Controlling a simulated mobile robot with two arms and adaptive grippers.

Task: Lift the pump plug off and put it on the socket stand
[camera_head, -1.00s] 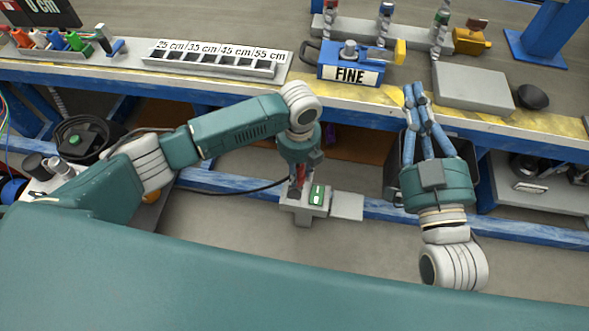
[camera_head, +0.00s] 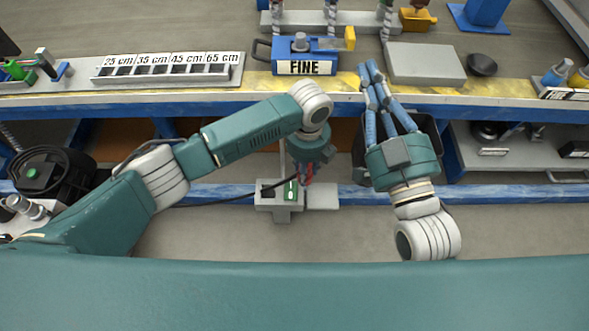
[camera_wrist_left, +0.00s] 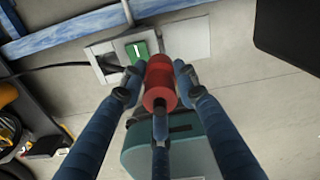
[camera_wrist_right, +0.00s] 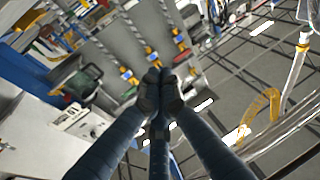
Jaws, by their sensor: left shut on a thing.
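A red cylindrical plug (camera_wrist_left: 160,80) is gripped between the fingers of my left gripper (camera_wrist_left: 158,82). In the head view this gripper (camera_head: 307,172) hangs over the grey socket stand (camera_head: 283,214), and the arm partly hides the plug. The stand has a green panel with a white mark, which also shows in the left wrist view (camera_wrist_left: 137,50). In the left wrist view the plug is in front of the stand's near side; I cannot tell whether they touch. My right gripper (camera_head: 371,75) has its fingertips together and is empty, near the bench edge.
A black cable (camera_head: 225,201) runs from the left toward the stand. The bench (camera_head: 440,93) holds a blue FINE box (camera_head: 318,58), a slotted length tray (camera_head: 165,72) and a grey block (camera_head: 425,63). A dark bin (camera_head: 430,165) stands behind my right gripper. A blue rail (camera_head: 370,194) crosses behind the stand.

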